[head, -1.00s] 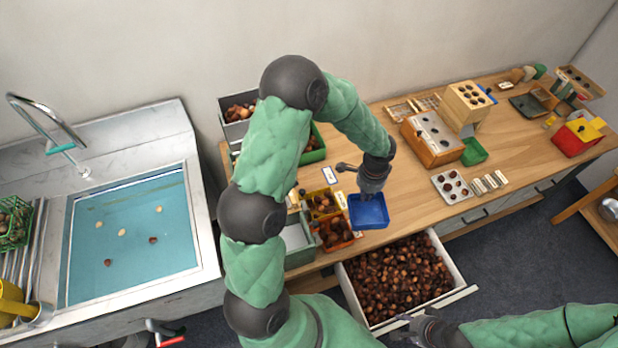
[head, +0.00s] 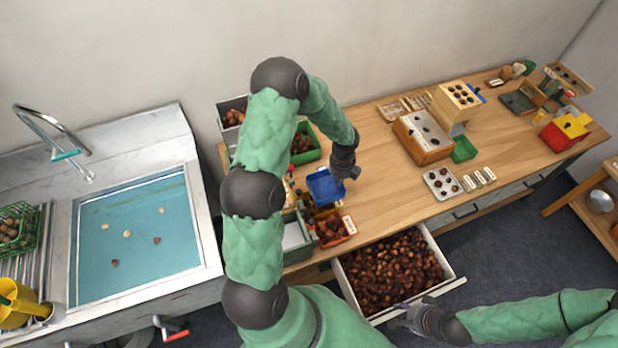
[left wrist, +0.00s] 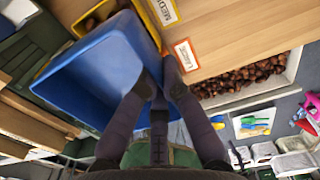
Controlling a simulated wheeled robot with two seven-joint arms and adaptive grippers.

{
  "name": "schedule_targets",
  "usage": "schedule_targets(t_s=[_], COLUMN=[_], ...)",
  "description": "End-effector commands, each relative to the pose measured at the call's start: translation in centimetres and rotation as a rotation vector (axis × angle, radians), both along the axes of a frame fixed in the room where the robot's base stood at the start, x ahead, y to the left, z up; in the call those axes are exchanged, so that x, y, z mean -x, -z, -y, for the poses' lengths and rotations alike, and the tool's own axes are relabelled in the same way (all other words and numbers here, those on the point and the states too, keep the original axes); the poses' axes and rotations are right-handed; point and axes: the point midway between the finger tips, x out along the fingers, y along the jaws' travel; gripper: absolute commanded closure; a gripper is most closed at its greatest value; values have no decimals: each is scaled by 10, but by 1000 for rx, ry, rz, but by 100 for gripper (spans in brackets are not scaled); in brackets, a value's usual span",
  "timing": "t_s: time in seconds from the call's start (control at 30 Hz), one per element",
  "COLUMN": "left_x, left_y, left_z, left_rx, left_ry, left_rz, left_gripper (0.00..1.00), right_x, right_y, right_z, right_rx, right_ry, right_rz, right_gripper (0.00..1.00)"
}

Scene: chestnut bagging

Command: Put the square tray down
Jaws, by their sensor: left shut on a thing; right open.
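The blue square tray (head: 322,187) is in my left gripper (head: 350,175), which grips it by its right side in the head view. The tray looks empty and partly covers a yellow bin (head: 325,213) of chestnuts. In the left wrist view the tray (left wrist: 95,65) fills the upper left, with the gripper fingers (left wrist: 160,75) at its wall. Whether the tray touches anything beneath it cannot be told. My right gripper (head: 402,318) is open at the front of the drawer of chestnuts (head: 447,284).
An orange bin (head: 335,232) of chestnuts stands in front of the tray, and a green bin (head: 305,150) behind it. A grey-green bin (head: 296,242) is to the left. The wooden counter (head: 385,180) is clear to the tray's right. A sink (head: 135,235) lies far left.

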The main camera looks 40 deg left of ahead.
Motion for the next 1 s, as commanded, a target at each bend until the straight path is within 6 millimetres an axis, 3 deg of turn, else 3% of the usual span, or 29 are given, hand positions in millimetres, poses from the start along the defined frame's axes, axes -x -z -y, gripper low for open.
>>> schedule_targets(t_s=[0.5,0.7,1.0], left_x=[-31,-39,-45], left_y=[53,82,101], left_z=[-92,-115,-129], left_rx=[1,0,0], left_ry=[-1,1,2], left_rz=[-3,-1,-1], left_gripper=[100,100,100], right_x=[0,0,0], right_y=[3,6,8], right_z=[0,0,0], right_rx=[0,0,0], right_ry=[0,0,0], right_rz=[0,0,0], right_gripper=[56,56,56])
